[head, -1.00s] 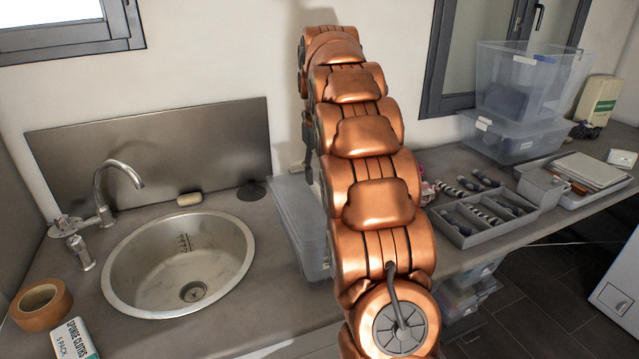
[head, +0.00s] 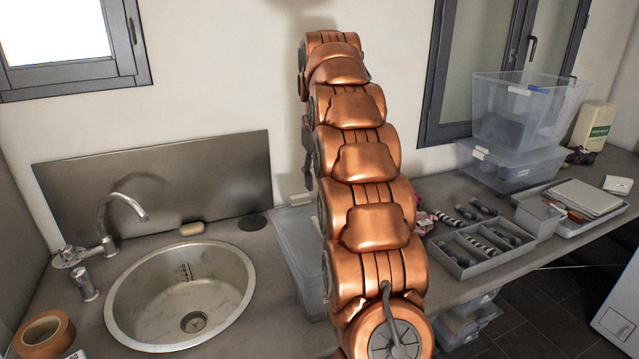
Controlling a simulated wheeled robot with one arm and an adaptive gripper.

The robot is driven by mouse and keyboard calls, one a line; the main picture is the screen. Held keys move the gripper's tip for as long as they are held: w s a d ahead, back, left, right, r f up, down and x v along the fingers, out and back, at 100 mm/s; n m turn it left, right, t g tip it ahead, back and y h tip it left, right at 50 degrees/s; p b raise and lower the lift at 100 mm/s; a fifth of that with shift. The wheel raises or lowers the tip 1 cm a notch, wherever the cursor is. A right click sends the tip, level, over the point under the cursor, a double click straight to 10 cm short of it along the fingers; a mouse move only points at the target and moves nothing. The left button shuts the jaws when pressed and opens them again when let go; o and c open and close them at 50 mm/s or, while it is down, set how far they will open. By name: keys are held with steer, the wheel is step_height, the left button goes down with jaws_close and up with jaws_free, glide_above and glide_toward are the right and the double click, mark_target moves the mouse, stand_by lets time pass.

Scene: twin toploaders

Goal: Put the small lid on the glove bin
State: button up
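My copper-coloured arm fills the middle of the head view. A dark part that looks like my gripper (head: 308,150) hangs at the left of the arm's top end, mostly hidden; its fingers cannot be made out. A clear plastic bin (head: 298,255) stands on the counter behind the arm, partly covered by it. Two more clear bins are stacked at the right: an upper bin (head: 532,105) with a dark content and a lower bin (head: 512,168). I cannot tell which is the glove bin. No separate small lid can be made out.
A round sink (head: 180,290) with a tap (head: 105,225) is at the left, with a tape roll (head: 45,335) near the front. A grey divided tray (head: 480,250) and a shallow tray (head: 570,205) with papers lie at the right. Windows are behind.

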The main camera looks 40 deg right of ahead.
steer(key=shift+r, duration=0.1)
steer(key=s+a+f+n+g, duration=0.1)
steer(key=s+a+f+n, duration=0.1)
steer(key=s+a+n, duration=0.65)
steer(key=s+a+f+n, duration=0.2)
steer(key=s+a+n, duration=0.3)
steer(key=a+n, duration=0.5)
steer(key=s+a+f+n, duration=0.4)
steer(key=s+f+n, duration=0.1)
steer(key=s+n, duration=0.5)
steer(key=s+a+f+n, duration=0.3)
steer(key=s+f+n, duration=0.3)
steer(key=s+n, duration=0.4)
steer(key=shift+s+a+g, duration=0.35)
steer(key=shift+s+g, duration=0.05)
steer(key=shift+s, duration=0.35)
steer(key=shift+n, duration=0.25)
